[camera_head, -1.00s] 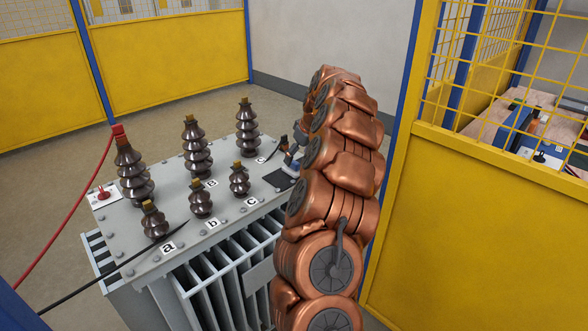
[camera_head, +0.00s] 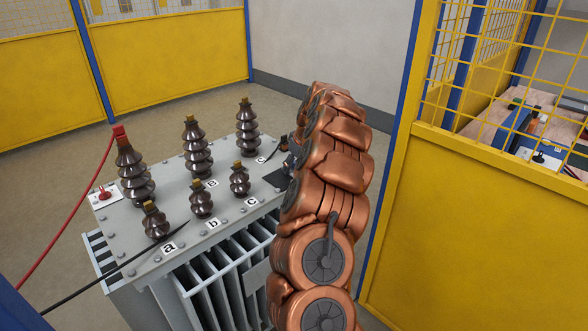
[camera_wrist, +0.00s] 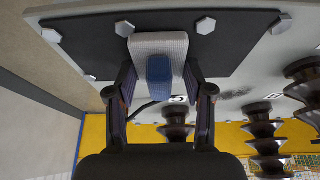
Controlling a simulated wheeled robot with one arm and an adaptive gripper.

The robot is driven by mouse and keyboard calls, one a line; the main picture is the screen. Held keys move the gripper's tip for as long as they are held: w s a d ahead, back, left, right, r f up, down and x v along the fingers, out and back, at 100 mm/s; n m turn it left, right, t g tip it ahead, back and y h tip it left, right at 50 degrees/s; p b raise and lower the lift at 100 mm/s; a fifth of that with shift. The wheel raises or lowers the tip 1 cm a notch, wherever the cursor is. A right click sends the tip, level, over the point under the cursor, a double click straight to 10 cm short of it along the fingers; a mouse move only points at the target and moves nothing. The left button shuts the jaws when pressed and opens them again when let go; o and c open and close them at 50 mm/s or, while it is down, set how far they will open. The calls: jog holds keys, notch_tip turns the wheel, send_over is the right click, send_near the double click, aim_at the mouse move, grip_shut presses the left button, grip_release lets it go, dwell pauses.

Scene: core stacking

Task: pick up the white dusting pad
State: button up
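The white dusting pad (camera_wrist: 146,43) lies on a black plate (camera_wrist: 82,42) and shows in the wrist view, upper middle. It has a blue handle (camera_wrist: 160,75) that points towards my gripper. My gripper (camera_wrist: 160,80) has its two dark fingers spread, one on each side of the pad and handle. Small gaps seem to remain beside the handle; whether the fingertips touch the pad's sides I cannot tell. In the head view my copper-coloured arm hides the pad and most of the gripper.
The grey transformer (camera_head: 140,262) carries several brown ribbed insulators (camera_head: 197,150), left of my arm. Red and black cables run off its left side. Yellow fence panels (camera_head: 480,225) stand at right and behind. Bolts surround the black plate.

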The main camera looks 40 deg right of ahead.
jog(key=c, duration=0.6)
jog(key=shift+r, duration=0.1)
jog(key=shift+r+b, duration=0.3)
jog(key=shift+r, duration=1.45)
jog(key=shift+s+a+r+b, duration=0.25)
jog(key=shift+s+a+b, duration=0.1)
jog(key=shift+s+a, duration=1.55)
jog(key=shift+s+a+r+b, duration=0.2)
jog(key=shift+s+a+b, duration=0.1)
jog(key=shift+s+a, duration=1.6)
jog(key=shift+s+a+r+b, duration=0.25)
jog(key=shift+s+a+b, duration=0.1)
jog(key=shift+s+a, duration=1.5)
jog(key=shift+w+a, duration=0.1)
